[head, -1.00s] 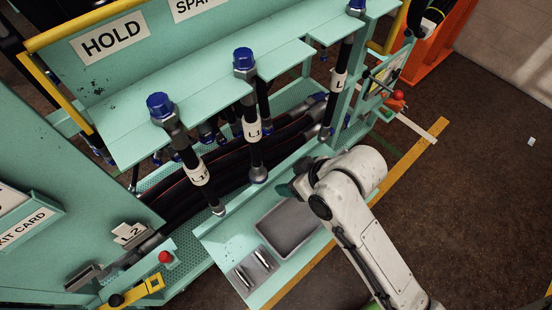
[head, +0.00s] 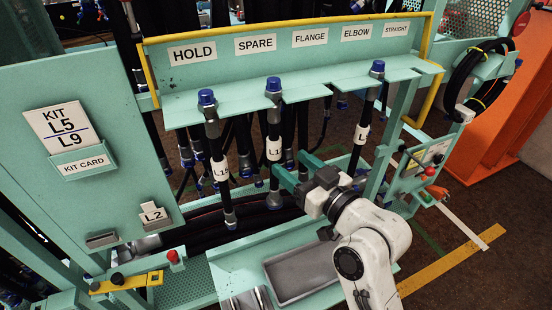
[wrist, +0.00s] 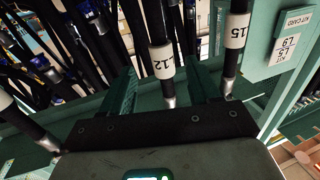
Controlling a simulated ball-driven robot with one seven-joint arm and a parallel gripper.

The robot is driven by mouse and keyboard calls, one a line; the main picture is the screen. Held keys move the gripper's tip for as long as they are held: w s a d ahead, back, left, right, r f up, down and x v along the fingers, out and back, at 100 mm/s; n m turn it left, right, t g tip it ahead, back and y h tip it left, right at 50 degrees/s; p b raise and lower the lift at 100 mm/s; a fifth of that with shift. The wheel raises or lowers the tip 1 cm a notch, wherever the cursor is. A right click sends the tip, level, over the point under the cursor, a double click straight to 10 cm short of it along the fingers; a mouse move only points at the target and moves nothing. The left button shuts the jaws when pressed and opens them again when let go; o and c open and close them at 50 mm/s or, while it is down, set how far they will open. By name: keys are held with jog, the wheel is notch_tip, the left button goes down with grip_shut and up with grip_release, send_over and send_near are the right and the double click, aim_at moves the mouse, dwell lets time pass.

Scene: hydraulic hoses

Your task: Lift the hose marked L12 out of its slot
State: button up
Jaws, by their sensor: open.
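The hose marked L12 (wrist: 158,35) hangs upright in the wrist view, with a white label and a metal lower end. It lines up between my gripper's two green fingers (wrist: 166,74), which are apart. I cannot tell how far it reaches between them. In the head view it appears to be the middle hose (head: 273,125), blue-capped, in the shelf (head: 240,94); its label is only partly readable. My gripper (head: 289,163) is open and empty, just right of this hose, below its label height.
A hose marked L15 (wrist: 236,28) hangs close on the right in the wrist view. In the head view, other hoses hang left (head: 211,130) and right (head: 369,105). A grey tray (head: 300,272) lies below. The yellow rail (head: 290,21) runs above the shelf.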

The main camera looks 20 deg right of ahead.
aim_at(278, 154)
jog(key=p+x, duration=0.1)
jog(key=x, duration=0.4)
jog(key=shift+w+a+r+p, duration=0.15)
jog(key=shift+w+a+p, duration=0.1)
jog(key=shift+w+p, duration=0.15)
jog(key=shift+w+a, duration=0.1)
jog(key=shift+w, duration=0.4)
jog(key=shift+c, duration=0.2)
grip_shut()
